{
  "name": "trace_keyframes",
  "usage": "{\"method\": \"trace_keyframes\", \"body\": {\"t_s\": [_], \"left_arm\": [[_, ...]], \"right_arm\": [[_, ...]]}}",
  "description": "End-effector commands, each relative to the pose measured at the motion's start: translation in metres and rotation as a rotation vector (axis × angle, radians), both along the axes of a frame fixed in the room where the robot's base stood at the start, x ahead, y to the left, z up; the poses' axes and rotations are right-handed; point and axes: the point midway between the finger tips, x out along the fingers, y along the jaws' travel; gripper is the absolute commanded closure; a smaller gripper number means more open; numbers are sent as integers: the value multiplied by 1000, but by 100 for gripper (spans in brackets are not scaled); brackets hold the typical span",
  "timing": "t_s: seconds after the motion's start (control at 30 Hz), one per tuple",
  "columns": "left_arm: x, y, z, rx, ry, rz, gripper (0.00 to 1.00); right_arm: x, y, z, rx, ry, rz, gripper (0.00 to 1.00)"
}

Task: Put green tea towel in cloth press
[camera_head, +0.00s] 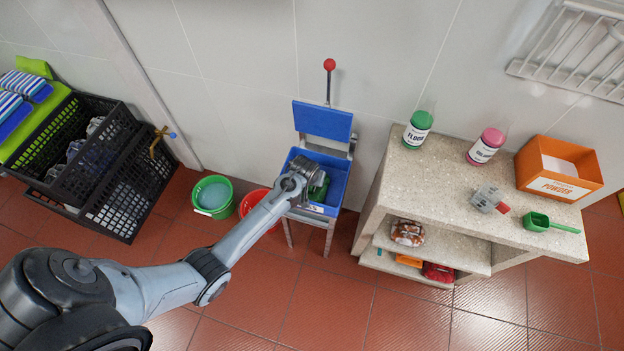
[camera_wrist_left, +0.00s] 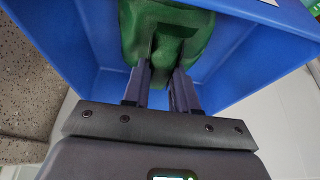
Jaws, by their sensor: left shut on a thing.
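The cloth press (camera_head: 334,186) is a blue open box on grey legs, with a raised blue plate and a red-knobbed lever above it. My left gripper (camera_head: 316,188) reaches into the box from above. In the left wrist view the left gripper (camera_wrist_left: 165,62) is shut on the green tea towel (camera_wrist_left: 185,22), which is bunched between the fingers inside the blue walls. The towel (camera_head: 319,192) also shows as a small green patch in the head view. Whether it touches the box floor cannot be told. My right gripper is not in view.
A stone counter (camera_head: 450,180) right of the press holds a floor bottle (camera_head: 417,130), a pink-capped bottle (camera_head: 486,147), an orange powder box (camera_head: 556,170) and a green scoop (camera_head: 550,223). Green (camera_head: 213,196) and red (camera_head: 258,205) buckets stand left, beside black crates (camera_head: 90,170). The front floor is clear.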

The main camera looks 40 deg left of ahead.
Motion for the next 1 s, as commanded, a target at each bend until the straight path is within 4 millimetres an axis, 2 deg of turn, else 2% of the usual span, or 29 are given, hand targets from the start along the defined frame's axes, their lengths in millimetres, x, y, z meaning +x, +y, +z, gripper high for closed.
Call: {"method": "trace_keyframes", "body": {"t_s": [0.3,0.33,0.47,0.8,1.0], "left_arm": [[1,0,-2,0,-2,1,100],[0,0,-2,0,-1,1,68],[0,0,-2,0,-1,1,48],[0,0,0,0,-1,1,47],[-5,-2,18,1,-2,0,47]], "right_arm": [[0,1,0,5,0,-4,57],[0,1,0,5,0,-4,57],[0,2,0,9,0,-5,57],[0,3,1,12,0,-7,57],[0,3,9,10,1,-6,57]]}}
